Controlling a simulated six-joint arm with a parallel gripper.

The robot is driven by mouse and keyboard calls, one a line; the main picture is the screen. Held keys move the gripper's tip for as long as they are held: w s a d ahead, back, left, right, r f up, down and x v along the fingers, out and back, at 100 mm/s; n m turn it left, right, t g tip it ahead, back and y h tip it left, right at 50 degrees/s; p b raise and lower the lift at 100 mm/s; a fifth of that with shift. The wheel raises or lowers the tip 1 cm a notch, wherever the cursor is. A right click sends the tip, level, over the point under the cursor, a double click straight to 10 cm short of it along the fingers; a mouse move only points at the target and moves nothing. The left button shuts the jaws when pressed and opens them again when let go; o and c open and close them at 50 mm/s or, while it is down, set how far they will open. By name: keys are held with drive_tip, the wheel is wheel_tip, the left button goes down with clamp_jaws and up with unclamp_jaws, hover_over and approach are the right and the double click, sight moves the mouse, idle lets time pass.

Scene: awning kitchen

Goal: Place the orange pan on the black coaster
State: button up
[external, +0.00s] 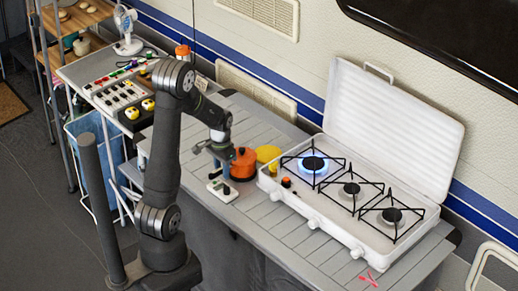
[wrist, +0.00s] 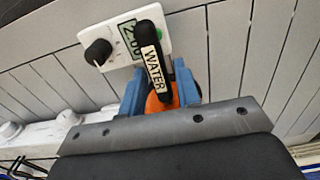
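The orange pan (external: 243,165) sits on the grey slatted counter, left of the white stove. In the wrist view, a bit of its orange body (wrist: 158,103) shows below its black handle (wrist: 148,35), which bears a WATER label. My gripper (external: 219,150) is low over the counter at the left side of the pan. In the wrist view, its blue fingers (wrist: 160,83) stand apart on either side of the handle and look open; contact with the handle is unclear. I cannot pick out a separate black coaster.
The white stove (external: 345,238) has black grates, and its left burner (external: 313,163) shows a blue flame. A yellow round item (external: 268,153) lies behind the pan. A white timer (external: 222,190) with a black knob lies before it. The raised stove lid (external: 390,125) stands behind.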

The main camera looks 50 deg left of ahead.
drive_tip(key=shift+o, duration=0.5)
wheel_tip(320, 180, up, 12)
drive_tip(key=shift+r, duration=0.15)
idle(0.4)
wheel_tip(320, 180, down, 13)
drive_tip(key=shift+r, duration=0.2)
wheel_tip(320, 180, up, 2)
drive_tip(key=shift+r, duration=0.7)
